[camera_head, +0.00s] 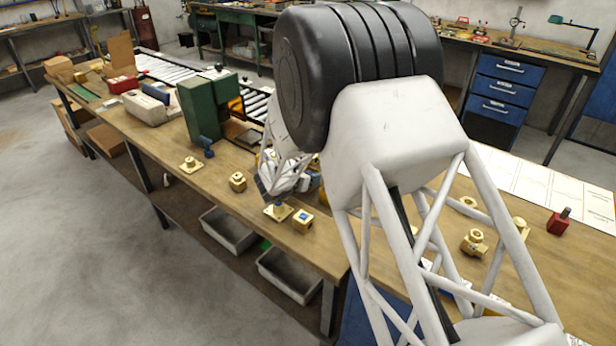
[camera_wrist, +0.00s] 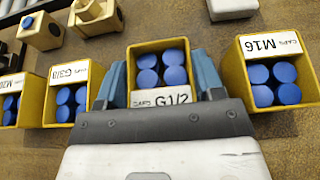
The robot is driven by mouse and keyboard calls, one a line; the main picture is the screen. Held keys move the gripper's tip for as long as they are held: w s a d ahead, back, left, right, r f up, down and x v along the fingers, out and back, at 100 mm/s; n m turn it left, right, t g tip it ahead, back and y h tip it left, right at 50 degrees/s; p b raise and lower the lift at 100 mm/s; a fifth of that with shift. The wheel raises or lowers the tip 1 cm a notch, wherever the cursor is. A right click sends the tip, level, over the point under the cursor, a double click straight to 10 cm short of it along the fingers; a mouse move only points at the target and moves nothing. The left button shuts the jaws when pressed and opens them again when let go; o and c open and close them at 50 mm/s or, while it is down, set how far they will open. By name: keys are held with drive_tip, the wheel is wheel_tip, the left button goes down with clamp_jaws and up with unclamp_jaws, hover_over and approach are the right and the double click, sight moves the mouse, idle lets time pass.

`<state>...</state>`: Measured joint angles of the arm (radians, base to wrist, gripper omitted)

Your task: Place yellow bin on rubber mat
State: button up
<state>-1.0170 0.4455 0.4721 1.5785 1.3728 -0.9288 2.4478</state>
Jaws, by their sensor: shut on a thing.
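A yellow bin (camera_wrist: 160,97) labelled CAPS G1/2 holds several blue caps. In the wrist view it sits between the two blue-grey fingers of my gripper (camera_wrist: 161,80), which is shut on its sides. The bin looks upright and at or close to the wooden bench top; I cannot tell whether it is lifted. In the head view my gripper (camera_head: 268,188) is over the middle of the bench, and my arm hides most of the bins. I cannot make out a rubber mat for certain in either view.
Other yellow bins of blue caps stand close by: G3/8 (camera_wrist: 71,98) to the left, M16 (camera_wrist: 276,80) to the right. Brass fittings (camera_head: 237,181) are scattered on the bench (camera_head: 165,205). A green machine (camera_head: 205,105) stands behind left. White sheets (camera_head: 540,185) lie right.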

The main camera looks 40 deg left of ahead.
drive_tip(key=shift+f, duration=0.3)
drive_tip(key=o, duration=1)
drive_tip(key=shift+c, duration=0.2)
drive_tip(key=shift+r, duration=0.15)
drive_tip(key=shift+s, duration=0.1)
drive_tip(key=shift+s+r, duration=0.3)
drive_tip(key=shift+s, duration=0.3)
drive_tip(key=v, duration=1)
drive_tip(key=shift+s, duration=0.25)
drive_tip(key=shift+r, duration=0.1)
